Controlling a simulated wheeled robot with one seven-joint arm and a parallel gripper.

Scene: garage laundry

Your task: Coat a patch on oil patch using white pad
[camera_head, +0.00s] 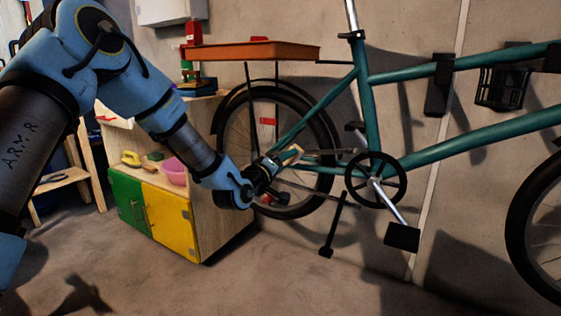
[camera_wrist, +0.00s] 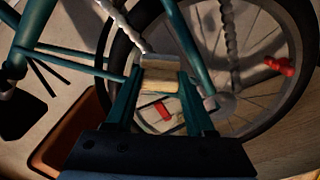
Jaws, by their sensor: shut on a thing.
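My gripper (camera_head: 283,160) is stretched out to the rear part of a teal bicycle (camera_head: 370,105). It is shut on a small pale block, which I take to be the white pad (camera_head: 292,153). In the wrist view, the pad (camera_wrist: 160,76) sits between the two fingertips of my gripper (camera_wrist: 160,84), with a greyish top and a tan lower part. The rear wheel and chain lie behind the pad in that view. I cannot tell whether the pad touches the bicycle. I cannot make out an oil patch for certain in either view.
The bicycle's rear wheel (camera_head: 232,133), pedal (camera_head: 402,236) and kickstand (camera_head: 334,225) are close to my gripper. A cabinet with green and yellow doors (camera_head: 168,223) stands left of it, with a pink bowl (camera_head: 175,171) on it. The floor (camera_head: 290,285) in front is clear.

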